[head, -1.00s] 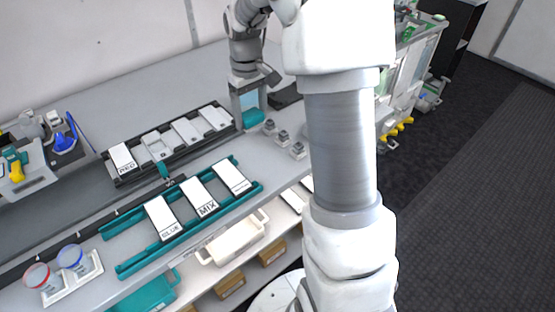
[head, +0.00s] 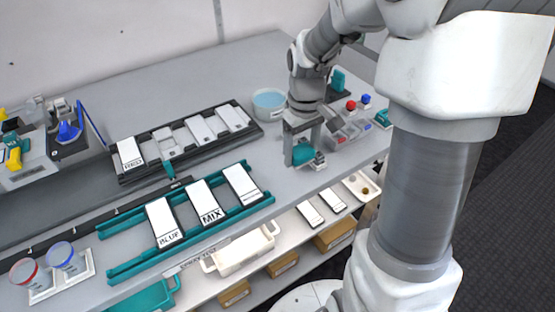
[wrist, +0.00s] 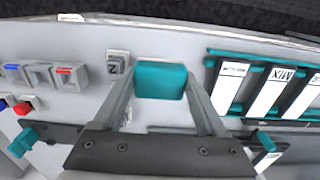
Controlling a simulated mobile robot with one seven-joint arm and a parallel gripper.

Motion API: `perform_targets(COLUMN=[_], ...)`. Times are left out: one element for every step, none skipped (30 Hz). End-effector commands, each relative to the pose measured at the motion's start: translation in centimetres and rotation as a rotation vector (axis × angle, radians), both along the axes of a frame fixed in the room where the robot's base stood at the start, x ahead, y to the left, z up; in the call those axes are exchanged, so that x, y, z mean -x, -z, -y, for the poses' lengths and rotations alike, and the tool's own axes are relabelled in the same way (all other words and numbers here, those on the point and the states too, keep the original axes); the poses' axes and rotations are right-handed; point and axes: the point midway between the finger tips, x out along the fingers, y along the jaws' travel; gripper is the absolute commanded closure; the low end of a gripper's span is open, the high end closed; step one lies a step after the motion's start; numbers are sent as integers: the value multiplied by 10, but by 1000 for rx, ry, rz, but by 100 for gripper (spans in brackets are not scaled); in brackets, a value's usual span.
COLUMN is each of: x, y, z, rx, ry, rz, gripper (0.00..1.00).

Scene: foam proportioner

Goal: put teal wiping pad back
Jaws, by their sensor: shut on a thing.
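The teal wiping pad (head: 303,154) is a small block in the jaws of my gripper (head: 302,148), over the right part of the grey bench near its front edge. In the wrist view the pad (wrist: 161,80) sits between the two fingers of my gripper (wrist: 160,88), which are shut on it. A small grey block marked 2 (wrist: 117,64) is just left of the pad in the wrist view. I cannot tell whether the pad touches the bench.
A round tub of blue liquid (head: 268,103) stands behind my gripper. Grey blocks with red and blue labels (wrist: 38,75) and a red knob (head: 351,105) are to its right. A teal rack with white cards (head: 203,207) and a black tray (head: 186,142) lie left.

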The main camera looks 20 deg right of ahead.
Motion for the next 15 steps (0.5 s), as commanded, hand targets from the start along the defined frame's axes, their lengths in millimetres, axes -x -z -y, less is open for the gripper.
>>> perform_targets(x=[-9, -14, -20, -25, -28, -34, -37, -39, -42, -44, -45, -46, -46, -46, -46], y=[9, 13, 18, 21, 25, 28, 31, 33, 35, 36, 37, 38, 39, 41, 44], z=[-10, -14, -20, -24, -28, -32, -35, -37, -40, -41, -42, -43, -44, -44, -44], rx=[-1, -1, -1, -1, 0, -1, -1, 0, 0, 0, 0, 0, 0, 0, 0], ry=[-5, -5, -3, -4, -3, -3, -2, -1, -1, 0, 1, 1, 2, 2, 2], rz=[-3, -3, -3, -1, -3, -1, -1, -1, 0, 1, 1, 1, 1, 1, 0], gripper=[70, 70, 70, 70, 70, 70, 70, 70, 70, 70, 70, 70, 70, 70, 70])
